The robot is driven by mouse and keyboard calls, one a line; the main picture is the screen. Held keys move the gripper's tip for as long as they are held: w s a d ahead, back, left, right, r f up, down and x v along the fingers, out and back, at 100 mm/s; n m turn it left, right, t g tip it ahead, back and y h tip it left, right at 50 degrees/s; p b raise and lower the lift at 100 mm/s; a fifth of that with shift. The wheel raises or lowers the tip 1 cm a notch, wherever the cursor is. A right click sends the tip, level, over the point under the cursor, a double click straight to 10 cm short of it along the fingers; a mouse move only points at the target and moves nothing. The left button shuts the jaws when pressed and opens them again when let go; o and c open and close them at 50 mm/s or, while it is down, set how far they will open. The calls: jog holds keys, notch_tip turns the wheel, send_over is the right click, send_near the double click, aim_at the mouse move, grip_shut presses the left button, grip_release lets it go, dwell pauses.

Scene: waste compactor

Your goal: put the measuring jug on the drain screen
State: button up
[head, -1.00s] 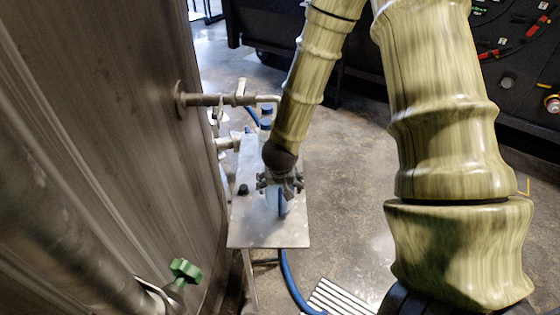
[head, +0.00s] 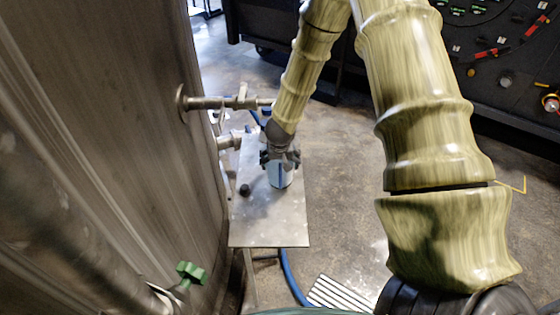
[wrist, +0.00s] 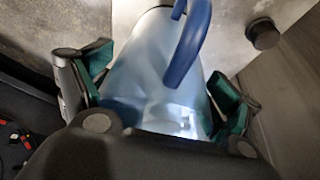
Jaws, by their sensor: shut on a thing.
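The measuring jug (head: 281,178) is pale blue and translucent with a blue handle. In the head view it is upright under my gripper (head: 279,158), over a metal plate. My gripper is shut on it. In the wrist view the jug (wrist: 155,75) sits between the green-padded fingers of my gripper (wrist: 155,95), its handle (wrist: 187,45) towards the top. Whether its base touches the plate cannot be told. A white slatted grate (head: 341,292), which looks like the drain screen, lies on the floor at the bottom of the head view.
The metal plate (head: 262,224) carries a small dark knob (head: 245,190). A large metal wall (head: 120,130) with pipes (head: 215,103) and a green valve handle (head: 191,272) stands at left. A blue hose (head: 291,279) runs beside the grate. Open floor (head: 345,170) lies right of the plate.

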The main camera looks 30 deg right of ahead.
jog(key=shift+d+f, duration=0.15)
jog(key=shift+f, duration=0.05)
jog(key=shift+f, duration=0.1)
jog(key=o, duration=1.8)
jog(key=shift+f, duration=0.1)
jog(key=shift+r, duration=0.3)
jog(key=v, duration=1.2)
jog(key=shift+f, duration=0.1)
